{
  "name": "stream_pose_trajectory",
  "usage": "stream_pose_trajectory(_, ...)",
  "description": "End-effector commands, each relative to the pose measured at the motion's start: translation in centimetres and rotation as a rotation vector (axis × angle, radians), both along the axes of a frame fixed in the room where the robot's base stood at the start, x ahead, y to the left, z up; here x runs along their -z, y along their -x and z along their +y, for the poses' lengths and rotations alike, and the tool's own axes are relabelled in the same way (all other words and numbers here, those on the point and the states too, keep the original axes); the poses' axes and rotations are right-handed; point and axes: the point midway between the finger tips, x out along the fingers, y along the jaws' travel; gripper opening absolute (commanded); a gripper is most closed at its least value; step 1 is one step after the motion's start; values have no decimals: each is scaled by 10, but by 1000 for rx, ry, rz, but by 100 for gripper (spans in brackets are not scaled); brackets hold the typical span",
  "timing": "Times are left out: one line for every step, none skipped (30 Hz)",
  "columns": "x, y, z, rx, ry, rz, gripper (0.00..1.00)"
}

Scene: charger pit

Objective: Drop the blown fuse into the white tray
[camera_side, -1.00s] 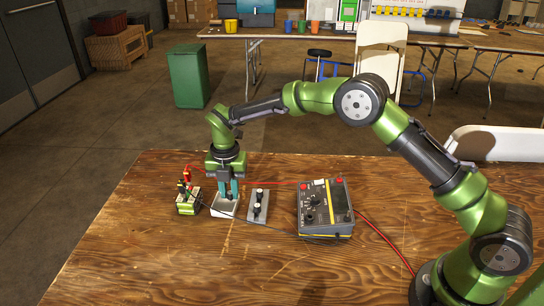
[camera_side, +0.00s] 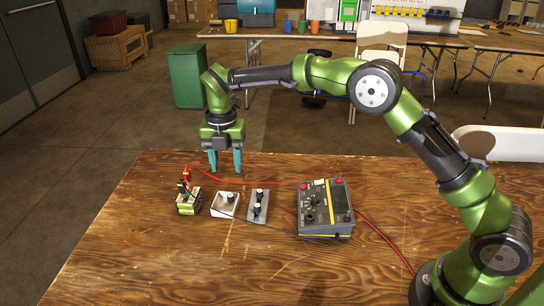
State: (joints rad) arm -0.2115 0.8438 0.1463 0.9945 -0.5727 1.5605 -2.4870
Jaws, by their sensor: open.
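The white tray (camera_side: 219,210) sits on the wooden table between the battery and the grey fuse block. A small pale-and-dark piece, seemingly the fuse (camera_side: 230,198), lies within the tray's outline; its details are too small to make out. My gripper (camera_side: 225,170) hangs above and behind the tray, pointing down. Its two teal fingers are apart with nothing between them, clear of the tray. The grey fuse block (camera_side: 255,219) stands just right of the tray and carries a dark fitting with pale round ends.
A green-and-black battery (camera_side: 188,205) with red and black clips stands left of the tray. A grey charger (camera_side: 325,218) stands to the right. A red cable (camera_side: 260,183) runs behind the tray and block. The table's front is clear.

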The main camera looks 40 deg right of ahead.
Motion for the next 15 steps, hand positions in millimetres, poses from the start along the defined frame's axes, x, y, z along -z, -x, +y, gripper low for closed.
stream_pose_trajectory(-14, -1, 1, 0, -2, -5, 50)
stream_pose_trajectory(-21, -1, 1, 0, -1, -4, 50)
stream_pose_trajectory(-30, -1, 1, 0, -2, -5, 50)
stream_pose_trajectory(-36, -1, 1, 0, -1, -4, 50)
stream_pose_trajectory(-42, -1, 1, -1, -1, -5, 50)
stream_pose_trajectory(-50, -1, 1, 0, -1, -4, 50)
stream_pose_trajectory(-55, 0, 1, 0, -1, -3, 50)
stream_pose_trajectory(-59, 0, 1, -1, -1, -2, 50)
stream_pose_trajectory(-64, -1, 1, 0, 1, -2, 50)
stream_pose_trajectory(-68, -1, 1, -1, 1, -2, 50)
stream_pose_trajectory(-71, 0, 1, -1, -1, -1, 50)
stream_pose_trajectory(-74, 0, 1, -1, 0, -1, 50)
stream_pose_trajectory(-76, 0, 1, -1, 1, -1, 50)
stream_pose_trajectory(-78, 0, 1, -1, 0, 0, 50)
stream_pose_trajectory(-79, 0, 1, -2, 0, 0, 50)
